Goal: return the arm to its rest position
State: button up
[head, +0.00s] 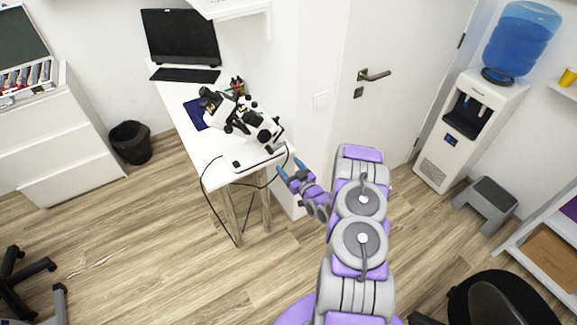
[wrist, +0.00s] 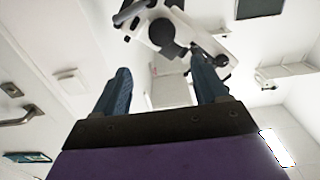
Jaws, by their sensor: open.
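My gripper (head: 290,169) is at the end of my grey and purple arm, in the middle of the head view. It is near the front right corner of the white desk (head: 222,165). In the wrist view my gripper (wrist: 165,90) shows two blue fingers spread apart with nothing between them. A white and black microscope (head: 243,118) stands on the desk, just behind and left of the gripper in the head view. Part of it also shows beyond the fingers in the wrist view (wrist: 185,35). I cannot tell the exact gap between the gripper and the desk.
A black cable (head: 205,172) hangs off the desk's front. A monitor (head: 181,38) stands at its back. A white door (head: 385,85), a water cooler (head: 465,125) and a grey step stool (head: 487,200) are to the right. The wooden floor (head: 150,235) at front left is largely clear.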

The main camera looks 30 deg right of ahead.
dwell(0.3)
jog(key=w+a+r+n+g, duration=0.1)
jog(key=w+a+r+g, duration=0.15)
jog(key=r+g, duration=0.35)
jog(key=s+a+r+g+h, duration=0.2)
jog(key=s+a+r+g, duration=0.2)
jog(key=s+r, duration=0.45)
jog(key=s+a+r+g, duration=0.3)
jog(key=s+a+r, duration=0.2)
jog(key=s, duration=0.8)
jog(key=s+a+r+m+g+y+b, duration=0.1)
jog(key=s+a+r+g, duration=0.2)
jog(key=s, duration=1)
jog(key=s+a+r+g, duration=0.3)
jog(key=s+a+r, duration=0.4)
jog(key=s, duration=0.6)
jog(key=shift+s+a+r+g, duration=0.25)
jog(key=shift+a+g, duration=0.15)
jog(key=shift+a, duration=0.8)
